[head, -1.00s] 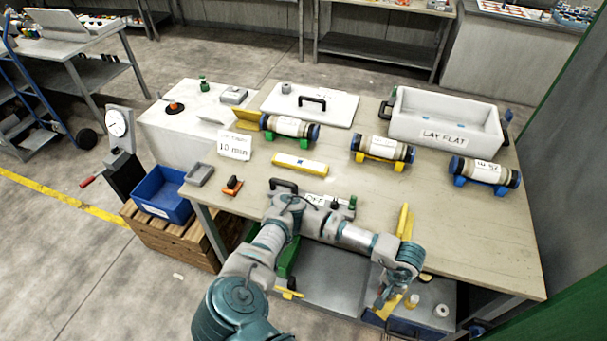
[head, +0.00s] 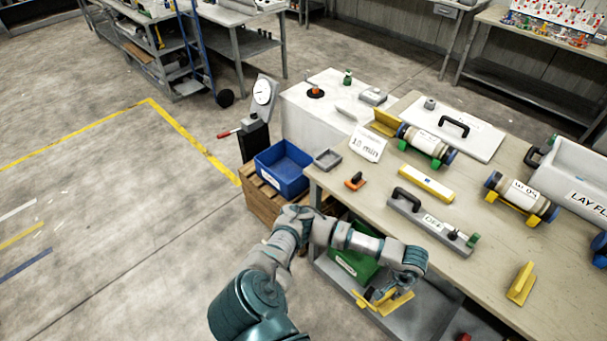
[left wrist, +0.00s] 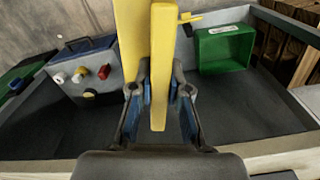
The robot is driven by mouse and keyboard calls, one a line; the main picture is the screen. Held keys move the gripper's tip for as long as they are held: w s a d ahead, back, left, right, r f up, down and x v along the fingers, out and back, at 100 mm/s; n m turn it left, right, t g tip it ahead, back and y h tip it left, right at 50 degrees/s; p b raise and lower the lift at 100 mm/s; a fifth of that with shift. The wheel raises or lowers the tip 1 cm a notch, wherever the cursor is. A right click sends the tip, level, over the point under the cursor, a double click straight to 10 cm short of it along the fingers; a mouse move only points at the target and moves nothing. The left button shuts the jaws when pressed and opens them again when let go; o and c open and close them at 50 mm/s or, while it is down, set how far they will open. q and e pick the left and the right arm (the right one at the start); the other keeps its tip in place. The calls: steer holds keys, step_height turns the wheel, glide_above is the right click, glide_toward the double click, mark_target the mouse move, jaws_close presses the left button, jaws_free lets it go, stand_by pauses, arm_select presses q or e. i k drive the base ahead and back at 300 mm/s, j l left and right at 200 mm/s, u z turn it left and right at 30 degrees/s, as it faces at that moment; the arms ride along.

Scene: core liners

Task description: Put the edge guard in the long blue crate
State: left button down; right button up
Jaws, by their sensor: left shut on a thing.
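My left gripper (head: 377,294) is shut on a yellow angled strip, the edge guard (head: 396,304), low in front of the bench's edge. In the left wrist view the edge guard (left wrist: 160,75) stands lengthwise between the fingers (left wrist: 160,100), its two faces showing. A blue crate (head: 283,169) sits on a wooden pallet left of the bench, up and left of my gripper. It looks empty, with a white label on its front. Another yellow angled piece (head: 521,283) lies on the bench at the right. My right gripper is not in view.
A green crate (head: 352,262) stands on the shelf under the bench, close to my gripper; it also shows in the left wrist view (left wrist: 224,48). A grey handled block (head: 430,222) lies near the bench's front edge.

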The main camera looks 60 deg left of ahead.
mark_target(291, 180)
steer(key=j+u, duration=0.35)
steer(key=j, duration=0.7)
steer(key=i+j+u, duration=0.1)
steer(key=j+u, duration=0.2)
steer(key=j, duration=0.75)
